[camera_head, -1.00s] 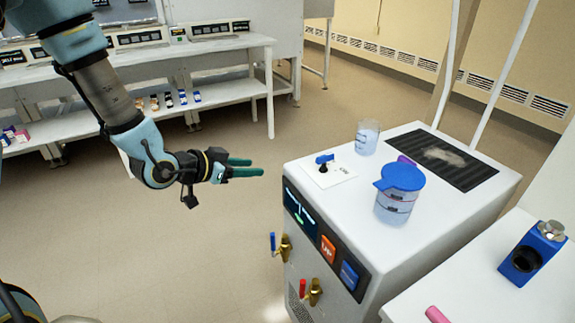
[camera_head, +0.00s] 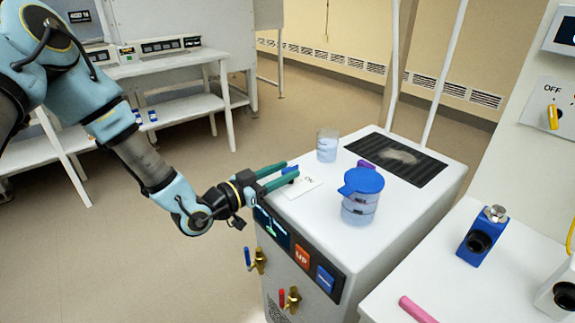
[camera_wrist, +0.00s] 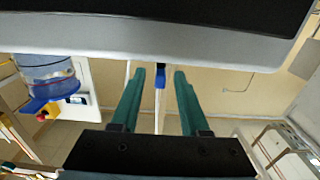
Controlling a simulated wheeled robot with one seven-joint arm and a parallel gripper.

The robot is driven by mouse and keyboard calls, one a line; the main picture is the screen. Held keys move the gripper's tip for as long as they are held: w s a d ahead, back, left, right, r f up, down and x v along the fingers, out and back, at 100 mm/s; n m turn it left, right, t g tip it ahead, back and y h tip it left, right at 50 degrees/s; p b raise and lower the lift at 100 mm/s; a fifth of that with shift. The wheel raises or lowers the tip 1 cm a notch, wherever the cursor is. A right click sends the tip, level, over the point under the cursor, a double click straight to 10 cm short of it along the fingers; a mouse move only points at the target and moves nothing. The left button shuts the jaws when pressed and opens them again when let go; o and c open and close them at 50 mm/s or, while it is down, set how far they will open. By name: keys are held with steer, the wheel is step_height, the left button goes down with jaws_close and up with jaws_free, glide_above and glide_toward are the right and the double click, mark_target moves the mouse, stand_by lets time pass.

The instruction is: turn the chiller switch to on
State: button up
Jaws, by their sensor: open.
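The chiller (camera_head: 345,235) is a white box with a dark front panel. Its switch, a small blue knob (camera_head: 289,169), stands on a white labelled plate (camera_head: 308,188) at the top's left front corner. My gripper (camera_head: 291,170) is open, with its two green fingers reaching over that corner, one on either side of the knob. In the wrist view the blue knob (camera_wrist: 160,78) shows between the open fingertips (camera_wrist: 160,70), with a gap to each finger. The fingers hide much of the switch in the head view, and its exact setting cannot be told.
A blue-lidded jug (camera_head: 361,195), a beaker (camera_head: 327,146) and a dark grille (camera_head: 398,158) are on the chiller top. Brass taps (camera_head: 258,261) stick out in front. A side bench (camera_head: 485,290) at right holds a blue device (camera_head: 482,236); a yellow switch (camera_head: 553,117) is above.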

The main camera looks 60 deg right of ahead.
steer(key=shift+x, duration=0.8)
steer(key=shift+c, duration=0.2)
jaws_close()
